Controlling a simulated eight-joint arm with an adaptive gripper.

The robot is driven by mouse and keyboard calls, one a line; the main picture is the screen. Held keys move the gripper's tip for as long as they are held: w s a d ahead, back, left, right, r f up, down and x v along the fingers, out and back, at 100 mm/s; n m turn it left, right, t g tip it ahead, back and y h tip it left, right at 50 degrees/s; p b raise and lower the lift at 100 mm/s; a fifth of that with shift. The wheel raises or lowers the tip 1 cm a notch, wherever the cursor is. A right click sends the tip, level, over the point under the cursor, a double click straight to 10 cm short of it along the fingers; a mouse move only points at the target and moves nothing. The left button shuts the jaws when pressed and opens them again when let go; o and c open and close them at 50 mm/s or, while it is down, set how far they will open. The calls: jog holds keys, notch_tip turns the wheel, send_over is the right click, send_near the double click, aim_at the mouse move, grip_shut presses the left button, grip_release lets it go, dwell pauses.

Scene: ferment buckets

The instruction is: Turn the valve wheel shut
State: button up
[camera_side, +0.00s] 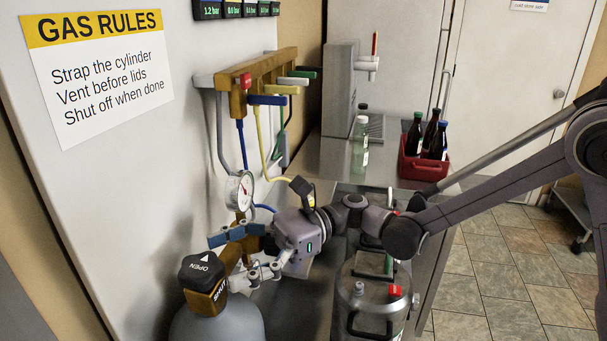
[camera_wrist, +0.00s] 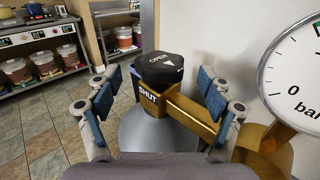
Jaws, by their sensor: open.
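The valve wheel (camera_side: 201,268) is a black knob marked OPEN with a white arrow. It sits on a brass valve body marked SHUT (camera_side: 219,291), on top of a grey gas cylinder (camera_side: 217,324). My gripper (camera_side: 236,258) is open and empty, just right of the wheel in the side view. In the wrist view, the wheel (camera_wrist: 160,68) appears between and beyond the two blue-padded fingers of my gripper (camera_wrist: 160,93), with no visible contact. The brass body partly hides behind the right finger.
A round pressure gauge (camera_side: 239,190) stands close by; it looms at right in the wrist view (camera_wrist: 297,75). A brass manifold (camera_side: 250,83) with hoses is above. A lidded steel bucket (camera_side: 372,300) stands below my arm. A red bottle crate (camera_side: 424,169) is farther back.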

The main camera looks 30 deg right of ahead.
aim_at(200, 266)
jog(key=shift+a, duration=2.25)
jog(key=c, duration=1.2)
